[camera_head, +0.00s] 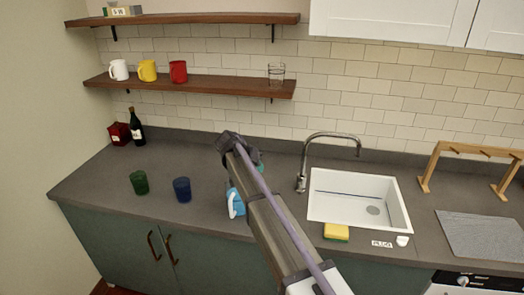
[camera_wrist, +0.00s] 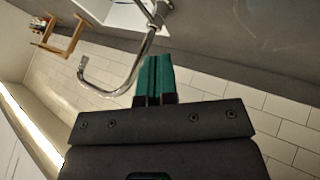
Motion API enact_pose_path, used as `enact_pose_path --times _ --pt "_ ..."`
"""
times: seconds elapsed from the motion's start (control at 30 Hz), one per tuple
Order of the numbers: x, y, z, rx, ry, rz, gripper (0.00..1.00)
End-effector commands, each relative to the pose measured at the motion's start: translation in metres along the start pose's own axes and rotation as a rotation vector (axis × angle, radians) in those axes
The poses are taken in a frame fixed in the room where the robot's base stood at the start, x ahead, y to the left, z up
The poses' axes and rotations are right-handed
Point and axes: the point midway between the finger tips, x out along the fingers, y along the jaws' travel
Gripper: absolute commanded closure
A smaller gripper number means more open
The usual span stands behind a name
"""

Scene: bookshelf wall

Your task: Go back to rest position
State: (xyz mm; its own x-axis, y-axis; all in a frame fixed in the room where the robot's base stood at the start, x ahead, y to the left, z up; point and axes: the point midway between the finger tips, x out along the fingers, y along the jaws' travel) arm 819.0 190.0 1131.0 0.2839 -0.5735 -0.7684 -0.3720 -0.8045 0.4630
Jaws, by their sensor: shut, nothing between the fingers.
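My gripper shows in the wrist view (camera_wrist: 154,78) as two teal fingers pressed together with nothing between them. In the head view my arm reaches up from the bottom right over the counter (camera_head: 100,186). The gripper end (camera_head: 256,161) is mostly hidden behind the dark wrist, with a bit of teal showing. It is left of the sink (camera_head: 326,212) and above the counter. A blue and white item (camera_head: 235,203) stands on the counter just left of my arm, partly hidden by it.
A faucet (camera_head: 303,165) rises right of my arm. Green (camera_head: 139,183) and blue (camera_head: 182,190) cups, a bottle (camera_head: 136,127) and a sponge (camera_head: 336,232) are on the counter. Mugs (camera_head: 147,71) and a glass (camera_head: 276,74) stand on the lower shelf (camera_head: 225,88). A wooden rack (camera_head: 474,150) is at right.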

Motion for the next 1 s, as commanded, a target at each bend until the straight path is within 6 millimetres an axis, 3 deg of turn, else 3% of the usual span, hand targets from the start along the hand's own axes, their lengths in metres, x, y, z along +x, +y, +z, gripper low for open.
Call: enact_pose_path --times 0.07,0.13,0.3,0.4,0.5,0.57,0.63,1.0 --pt "-0.001 0.006 0.029 -0.135 -0.053 -0.058 1.0" --pt "0.003 0.034 0.081 -0.259 -0.122 -0.145 1.0" --pt "0.034 0.138 0.216 -0.427 -0.285 -0.399 1.0" --pt "0.045 0.19 0.283 -0.43 -0.341 -0.524 1.0" --pt "0.054 0.226 0.325 -0.363 -0.379 -0.583 1.0" --pt "0.061 0.24 0.335 -0.324 -0.391 -0.582 1.0" --pt "0.07 0.248 0.332 -0.296 -0.399 -0.575 1.0" --pt "0.071 0.25 0.327 -0.29 -0.4 -0.57 1.0"
